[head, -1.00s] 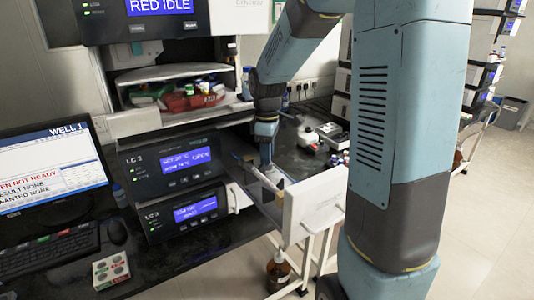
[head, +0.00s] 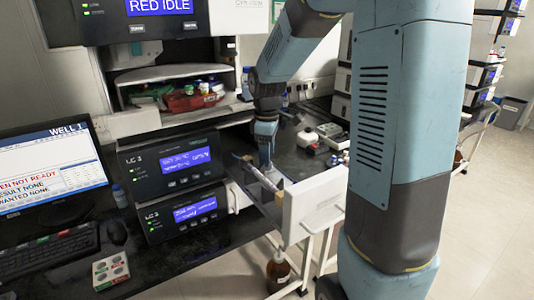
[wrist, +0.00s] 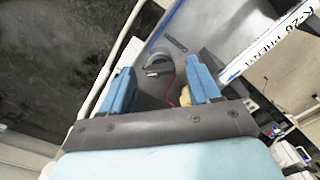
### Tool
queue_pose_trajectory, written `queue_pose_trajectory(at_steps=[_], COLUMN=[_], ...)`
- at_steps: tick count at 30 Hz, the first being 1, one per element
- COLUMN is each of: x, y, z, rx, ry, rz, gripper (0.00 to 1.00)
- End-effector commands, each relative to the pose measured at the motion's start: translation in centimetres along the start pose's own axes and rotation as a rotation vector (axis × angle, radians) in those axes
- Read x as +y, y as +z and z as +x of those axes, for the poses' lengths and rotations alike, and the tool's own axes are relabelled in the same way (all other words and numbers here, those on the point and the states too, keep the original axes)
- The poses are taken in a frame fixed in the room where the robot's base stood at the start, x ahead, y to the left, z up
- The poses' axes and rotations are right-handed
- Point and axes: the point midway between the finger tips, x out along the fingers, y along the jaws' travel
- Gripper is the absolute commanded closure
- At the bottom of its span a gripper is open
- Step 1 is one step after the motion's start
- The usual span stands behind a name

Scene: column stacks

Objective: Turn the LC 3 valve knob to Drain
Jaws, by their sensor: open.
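Two stacked units labelled LC 3 stand in the head view, the upper one (head: 128,160) and the lower one (head: 150,214), each with a lit blue display. An open drawer (head: 312,204) with a white front extends to their right. My gripper (wrist: 160,86) is open, with a blue finger on each side in the wrist view; a grey curved part (wrist: 158,62) lies beyond the fingers. I cannot make out a valve knob or Drain mark for certain. In the head view my arm's end reaches down into the drawer, and the fingertips are too small to tell.
A white column marked K-26 (wrist: 270,42) crosses the wrist view's upper right, close to the right finger. A brown bottle (head: 278,270) is below the drawer. A monitor (head: 50,165) and keyboard (head: 45,252) are at left.

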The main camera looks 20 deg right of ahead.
Motion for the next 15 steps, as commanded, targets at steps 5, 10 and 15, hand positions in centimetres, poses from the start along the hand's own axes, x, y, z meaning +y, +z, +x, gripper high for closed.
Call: queue_pose_trajectory(at_steps=[5,10,15], x=[0.1,0.1,0.1], y=[-0.1,-0.1,0.0], z=[-2.2,-5.5,-8.8], rx=[0.003,0.002,0.002], ry=[0.005,0.005,0.005], rz=[0.000,-0.001,-0.001], gripper=[0.38,0.38,0.38])
